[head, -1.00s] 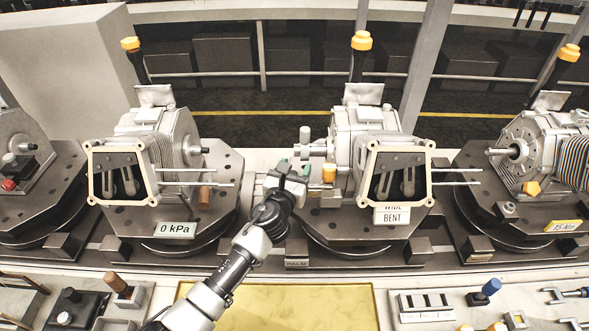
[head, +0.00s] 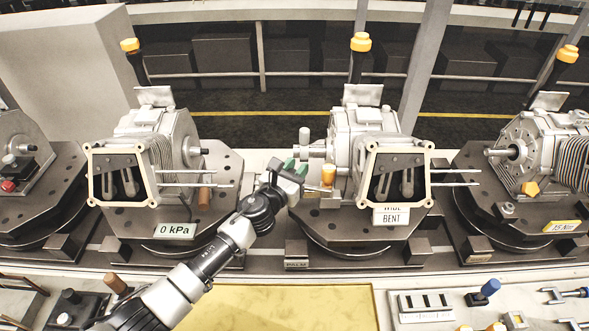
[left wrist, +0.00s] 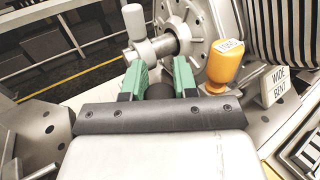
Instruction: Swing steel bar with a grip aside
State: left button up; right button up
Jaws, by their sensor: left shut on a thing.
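My left gripper (head: 290,168) reaches up to the left side of the middle fixture. In the left wrist view its green finger pads (left wrist: 159,80) stand on either side of a dark, rounded piece, which I take for the grip (left wrist: 187,86) of the steel bar. The gripper is shut on it. The bar itself is mostly hidden behind the fingers and palm, so its angle cannot be told. The engine housing (head: 352,140) stands on the middle fixture just right of the gripper. My right gripper is not in view.
An orange bottle-shaped part (left wrist: 226,66) stands close right of the fingers. A grey shaft with a knob (left wrist: 139,30) lies just beyond them. The WIDE BENT sign (head: 391,216) hangs in front. Steel rods (head: 190,184) stick out from the left engine toward my arm.

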pick_arm(q)
jog(key=shift+w+f+m+g+h, duration=0.2)
jog(key=shift+m+g+h, duration=0.25)
jog(key=shift+h, duration=0.25)
jog(key=shift+w+d+r+m+g+h+b, duration=0.15)
jog(key=shift+d+m+g+h+b, duration=0.3)
jog(key=shift+m+g+h+b, duration=1.95)
jog(key=shift+w+d+f+m+g+y+b, duration=0.15)
jog(key=shift+d+m+g+b, duration=0.75)
jog(key=shift+b, duration=3.05)
jog(key=shift+w+r+m+g+h+b, duration=0.15)
jog(key=shift+m+g+h+b, duration=1)
jog(key=shift+g+b, duration=1.6)
jog(key=shift+t+b, duration=0.4)
jog(key=shift+t, duration=0.1)
jog(key=o, duration=0.9)
jog(key=a+b, duration=0.1)
jog(key=a, duration=0.2)
jog(key=s+a, duration=0.1)
jog(key=a, duration=0.3)
jog(key=s+a+b, duration=0.1)
jog(key=a, duration=0.2)
jog(key=shift+a+b, duration=0.3)
